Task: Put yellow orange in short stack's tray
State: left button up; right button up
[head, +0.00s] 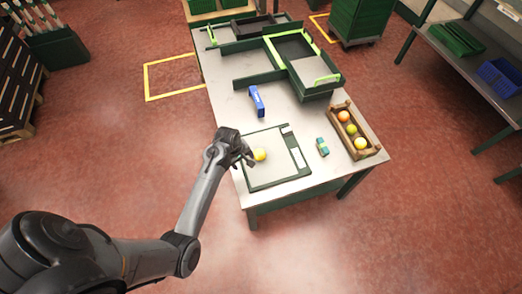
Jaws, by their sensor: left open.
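Dark green trays with bright green edges stand at the far part of the table. The front right tray (313,77) appears raised on a taller stack, and another tray (243,29) sits lower at the back left. Exact stack heights are hard to tell. My right gripper is out of view.
A wooden crate (368,153) with several orange and yellow-green fruits stands at the table's right edge. A blue object (257,101) stands mid-table, and a small teal box (322,147) lies between plate and crate. The white tabletop (293,114) is clear between them.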

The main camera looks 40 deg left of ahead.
aim_at(258, 153)
pick_arm(q)
jog(key=shift+t, duration=0.5)
jog(key=w, duration=0.2)
jog(key=w+r, duration=0.1)
jog(key=w, duration=0.1)
jog(key=w+b, duration=0.1)
jog(key=w, duration=0.1)
jog(key=shift+d+r, duration=0.15)
jog(key=shift+r, duration=0.2)
jog(key=shift+w+f, duration=0.25)
jog(key=shift+f, duration=0.4)
jog(key=x, duration=0.1)
jog(key=b+x, duration=0.2)
jog(key=shift+w+d+f, duration=0.2)
jog(key=shift+d+f, duration=0.15)
jog(key=shift+w+f, duration=0.2)
jog(key=shift+f, duration=0.35)
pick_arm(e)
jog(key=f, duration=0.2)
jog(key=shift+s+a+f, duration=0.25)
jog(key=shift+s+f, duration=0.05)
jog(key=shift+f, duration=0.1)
pick_arm(q)
jog(key=shift+r, duration=0.1)
jog(key=c, duration=1)
